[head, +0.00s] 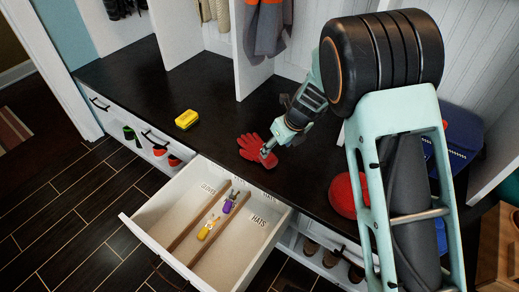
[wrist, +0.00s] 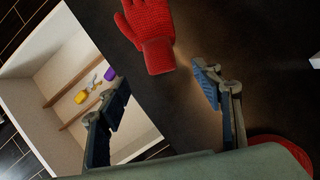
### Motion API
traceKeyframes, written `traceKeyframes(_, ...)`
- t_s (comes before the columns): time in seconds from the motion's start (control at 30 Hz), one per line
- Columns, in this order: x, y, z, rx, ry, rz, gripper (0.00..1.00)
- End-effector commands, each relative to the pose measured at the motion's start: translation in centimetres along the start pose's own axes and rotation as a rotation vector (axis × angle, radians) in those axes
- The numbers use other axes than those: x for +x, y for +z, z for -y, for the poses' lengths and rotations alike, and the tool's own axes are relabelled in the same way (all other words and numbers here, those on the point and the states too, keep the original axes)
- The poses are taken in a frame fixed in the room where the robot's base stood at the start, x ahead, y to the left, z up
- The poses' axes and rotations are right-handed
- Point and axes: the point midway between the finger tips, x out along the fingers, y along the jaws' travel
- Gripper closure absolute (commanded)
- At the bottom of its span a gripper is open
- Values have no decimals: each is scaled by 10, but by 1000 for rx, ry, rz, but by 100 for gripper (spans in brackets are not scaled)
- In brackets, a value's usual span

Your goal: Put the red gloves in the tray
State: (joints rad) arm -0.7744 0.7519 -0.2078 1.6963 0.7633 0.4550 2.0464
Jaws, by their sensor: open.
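The red gloves (head: 250,144) lie on the dark bench top, just behind the open drawer; they also show in the wrist view (wrist: 153,32), fingers towards the top edge. I cannot tell whether one glove or a stacked pair lies there. My gripper (head: 268,153) is at their right side in the head view. In the wrist view my gripper (wrist: 160,92) is open, with nothing between its fingers, and the cuff lies just beyond the gap. The white open drawer (head: 163,240), the only tray-like thing I see, has wooden dividers and printed labels, one reading HATS.
Small yellow (head: 206,230) and purple (head: 229,204) items lie in the drawer's middle section. A red round object (head: 342,195) and a blue bag (head: 462,135) are at right, beside my arm. Coats hang behind.

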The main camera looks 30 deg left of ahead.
Motion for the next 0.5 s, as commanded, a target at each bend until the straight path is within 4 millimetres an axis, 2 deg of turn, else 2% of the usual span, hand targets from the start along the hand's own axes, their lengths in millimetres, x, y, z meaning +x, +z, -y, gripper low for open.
traceKeyframes(0.03, 13, -3, 0, 0, 1, -2, 41)
traceKeyframes(0.1, 24, -2, 0, -1, 1, -1, 41)
traceKeyframes(0.37, 42, -2, 1, -2, -2, 1, 41)
traceKeyframes(0.5, 58, -6, 0, -3, -1, -1, 41)
